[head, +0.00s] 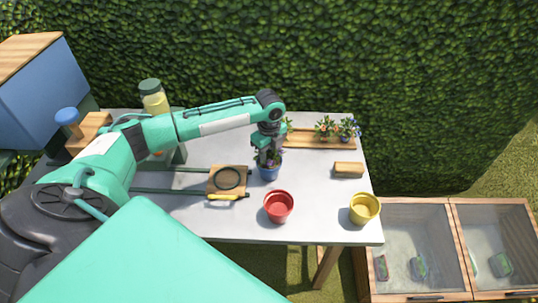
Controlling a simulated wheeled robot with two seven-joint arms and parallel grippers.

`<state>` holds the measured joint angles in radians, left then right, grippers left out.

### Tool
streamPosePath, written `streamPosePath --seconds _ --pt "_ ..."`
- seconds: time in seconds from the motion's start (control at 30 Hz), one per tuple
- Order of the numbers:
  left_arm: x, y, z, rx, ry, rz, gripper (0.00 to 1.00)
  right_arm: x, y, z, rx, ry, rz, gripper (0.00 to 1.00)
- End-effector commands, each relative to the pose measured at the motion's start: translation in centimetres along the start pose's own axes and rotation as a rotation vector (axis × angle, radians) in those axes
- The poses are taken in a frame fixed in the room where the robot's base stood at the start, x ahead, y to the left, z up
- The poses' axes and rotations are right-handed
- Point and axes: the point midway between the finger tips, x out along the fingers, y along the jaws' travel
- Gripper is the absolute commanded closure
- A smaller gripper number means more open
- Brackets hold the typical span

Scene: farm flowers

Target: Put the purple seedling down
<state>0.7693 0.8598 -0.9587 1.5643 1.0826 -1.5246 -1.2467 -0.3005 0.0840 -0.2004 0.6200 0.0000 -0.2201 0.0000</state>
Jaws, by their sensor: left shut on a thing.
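My left arm reaches over the table from the left, and its gripper (267,154) points down, shut on the purple seedling (271,159). The seedling shows as dark leaves with small purple blooms, partly hidden by the fingers. It is at the mouth of a blue pot (268,173), which stands upright on the grey table (320,215). I cannot tell whether the roots touch the soil inside the pot. My right gripper is not in view.
A red pot (279,207) and a yellow pot (364,209) stand near the front edge. A wooden board with a dark ring (228,180) lies left of the blue pot. A wooden tray (310,138) with flowering plants is at the back. A wooden block (349,170) lies right.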

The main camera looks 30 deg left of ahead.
Motion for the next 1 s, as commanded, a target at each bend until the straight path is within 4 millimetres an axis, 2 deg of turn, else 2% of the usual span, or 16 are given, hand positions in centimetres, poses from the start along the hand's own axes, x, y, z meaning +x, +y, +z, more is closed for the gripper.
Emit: streamPosePath --seconds 0.13,0.47,0.5,0.53,0.83,1.0 --pt "1.6 0.0 0.0 0.000 -0.001 0.000 0.85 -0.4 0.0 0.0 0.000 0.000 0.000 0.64" --pt "2.0 0.0 0.0 0.001 0.000 0.000 0.85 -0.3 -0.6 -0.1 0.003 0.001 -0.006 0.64" --pt "2.0 0.0 0.0 0.001 0.000 0.000 0.59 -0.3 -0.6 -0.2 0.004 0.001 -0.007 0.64" --pt "2.0 0.0 0.0 0.001 -0.001 0.000 0.54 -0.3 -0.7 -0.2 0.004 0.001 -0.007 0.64" --pt "1.9 0.0 0.0 0.001 -0.001 -0.001 0.54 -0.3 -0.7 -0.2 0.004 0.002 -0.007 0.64" --pt "0.3 -0.1 0.1 0.000 -0.002 -0.004 0.54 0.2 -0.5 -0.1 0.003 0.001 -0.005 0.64"
